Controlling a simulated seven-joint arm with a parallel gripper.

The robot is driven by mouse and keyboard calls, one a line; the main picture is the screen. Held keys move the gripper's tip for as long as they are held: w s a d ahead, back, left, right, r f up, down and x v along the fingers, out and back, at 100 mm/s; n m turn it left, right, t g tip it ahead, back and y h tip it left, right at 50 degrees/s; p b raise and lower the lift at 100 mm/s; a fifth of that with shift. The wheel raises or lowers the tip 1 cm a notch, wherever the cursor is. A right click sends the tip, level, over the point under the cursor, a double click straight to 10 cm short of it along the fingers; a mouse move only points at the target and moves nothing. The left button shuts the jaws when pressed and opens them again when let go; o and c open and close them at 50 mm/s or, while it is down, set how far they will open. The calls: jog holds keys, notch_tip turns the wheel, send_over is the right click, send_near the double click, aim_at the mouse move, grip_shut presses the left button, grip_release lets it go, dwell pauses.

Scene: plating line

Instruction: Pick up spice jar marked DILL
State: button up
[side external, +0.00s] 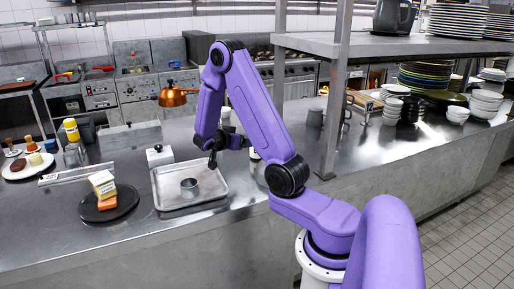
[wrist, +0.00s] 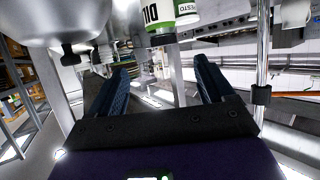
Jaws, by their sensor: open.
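A white and green jar whose partly visible label appears to read DILL (wrist: 156,14) shows upside down at the top edge of the wrist view, cut off by the frame. It lies beyond the fingertips, apart from them. My gripper (wrist: 162,72) has its two dark blue fingers spread wide, with nothing between them. In the side view my gripper (side external: 213,162) hangs over the back right part of the metal tray (side external: 160,190). I cannot make out the DILL jar for sure in the side view; my arm hides part of the counter there.
A green-and-white PESTO container (wrist: 186,9) stands right beside the jar in the wrist view. A dark plate with stacked food (side external: 106,214) lies left of the tray. A shelf post (side external: 333,100) rises at right.

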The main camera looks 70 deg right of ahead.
jog(key=x, duration=1)
jog(key=shift+w+d, duration=0.1)
jog(key=shift+x, duration=2.9)
jog(key=shift+w+d+r, duration=0.1)
jog(key=shift+w+r, duration=0.05)
jog(key=shift+w, duration=0.05)
jog(key=c, duration=1.2)
